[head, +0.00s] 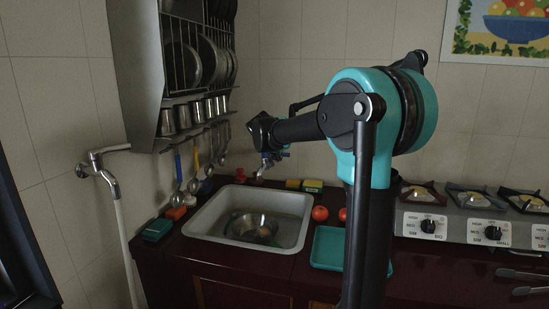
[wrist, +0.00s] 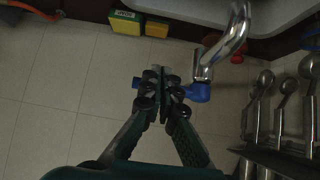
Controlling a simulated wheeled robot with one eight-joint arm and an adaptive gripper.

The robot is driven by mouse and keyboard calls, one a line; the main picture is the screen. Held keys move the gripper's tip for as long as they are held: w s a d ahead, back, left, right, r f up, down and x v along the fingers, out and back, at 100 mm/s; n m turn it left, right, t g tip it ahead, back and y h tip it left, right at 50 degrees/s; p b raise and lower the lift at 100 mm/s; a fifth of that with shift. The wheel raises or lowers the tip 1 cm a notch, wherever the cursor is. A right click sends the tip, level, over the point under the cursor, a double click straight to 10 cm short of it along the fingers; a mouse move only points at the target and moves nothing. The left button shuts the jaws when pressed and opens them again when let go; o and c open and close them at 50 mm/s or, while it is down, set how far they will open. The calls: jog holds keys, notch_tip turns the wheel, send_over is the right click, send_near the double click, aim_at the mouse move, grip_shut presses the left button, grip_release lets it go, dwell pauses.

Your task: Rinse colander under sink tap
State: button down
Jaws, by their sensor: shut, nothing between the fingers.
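A metal colander (head: 239,227) sits in the white-rimmed sink (head: 207,211), left of centre in the head view. Small items seem to lie in it, too dark to make out. The chrome sink tap (wrist: 228,45) shows in the wrist view, with a blue handle part (wrist: 198,92) at its end. My gripper (wrist: 160,78) is shut and empty, its tips beside or in front of this blue part; I cannot tell if they touch. A bit of blue also shows left of the fingers. In the head view my gripper (head: 267,153) is above the back of the sink. No water flow is visible there.
A plate rack (head: 165,70) hangs on the wall at left, with ladles (head: 194,180) below it. A second wall tap (head: 105,175) with a pale stream or hose is at far left. A teal tray (head: 327,246), tomatoes (head: 320,213) and a stove (head: 460,225) lie right.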

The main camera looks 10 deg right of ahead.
jog(key=shift+w+d+r, duration=0.15)
jog(key=shift+w+d, duration=0.1)
jog(key=shift+w, duration=0.25)
jog(key=shift+w+d+r, duration=0.1)
jog(key=shift+w+d, duration=0.1)
jog(key=shift+w, duration=0.25)
jog(key=shift+w+d+r, duration=0.1)
jog(key=shift+w+d, duration=0.2)
jog(key=shift+w, duration=0.3)
jog(key=shift+r, duration=0.1)
jog(key=v, duration=1.2)
jog(key=shift+s+f, duration=0.2)
jog(key=shift+s, duration=0.05)
